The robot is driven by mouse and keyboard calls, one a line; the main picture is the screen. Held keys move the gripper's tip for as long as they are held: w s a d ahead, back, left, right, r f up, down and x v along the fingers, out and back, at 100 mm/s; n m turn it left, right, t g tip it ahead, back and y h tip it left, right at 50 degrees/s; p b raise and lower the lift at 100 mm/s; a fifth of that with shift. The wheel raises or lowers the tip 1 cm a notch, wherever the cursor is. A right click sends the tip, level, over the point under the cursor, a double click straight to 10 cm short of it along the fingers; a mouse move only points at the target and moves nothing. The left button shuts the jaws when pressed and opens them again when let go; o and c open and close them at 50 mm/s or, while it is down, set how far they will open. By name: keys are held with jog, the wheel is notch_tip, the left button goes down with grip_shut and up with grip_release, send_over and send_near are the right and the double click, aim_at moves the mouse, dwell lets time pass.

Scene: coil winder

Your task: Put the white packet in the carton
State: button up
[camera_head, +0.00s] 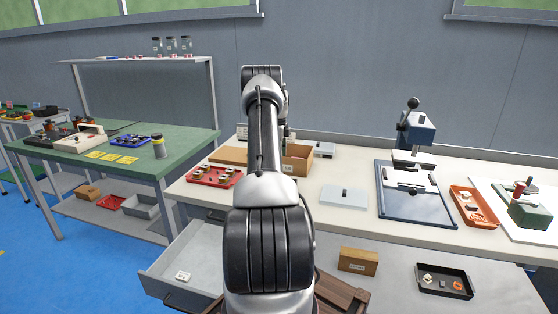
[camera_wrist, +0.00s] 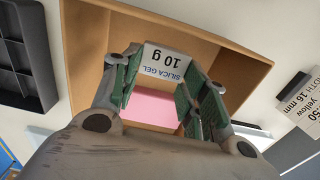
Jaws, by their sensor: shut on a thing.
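The white packet (camera_wrist: 167,62), printed "SILICA GEL 10 g", is between the green-padded fingers of my gripper (camera_wrist: 160,80) in the wrist view. My gripper is shut on it. The brown open carton (camera_wrist: 236,70) lies beyond and around the packet in this view, with a pink thing (camera_wrist: 150,108) inside. The packet appears over the carton's opening; its exact height cannot be told. In the head view the carton (camera_head: 298,158) stands on the white bench, partly hidden behind my arm. My gripper and the packet are hidden there.
A red tray (camera_head: 214,177) of small parts is left of the carton. A pale flat box (camera_head: 344,196) and a blue press (camera_head: 416,130) stand to the right. An open grey drawer (camera_head: 165,268) below holds a small white item (camera_head: 183,276). A dark tray (camera_wrist: 18,75) lies beside the carton.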

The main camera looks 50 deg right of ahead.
jog(key=shift+f, duration=1.35)
jog(key=o, duration=0.8)
jog(key=shift+f, duration=0.1)
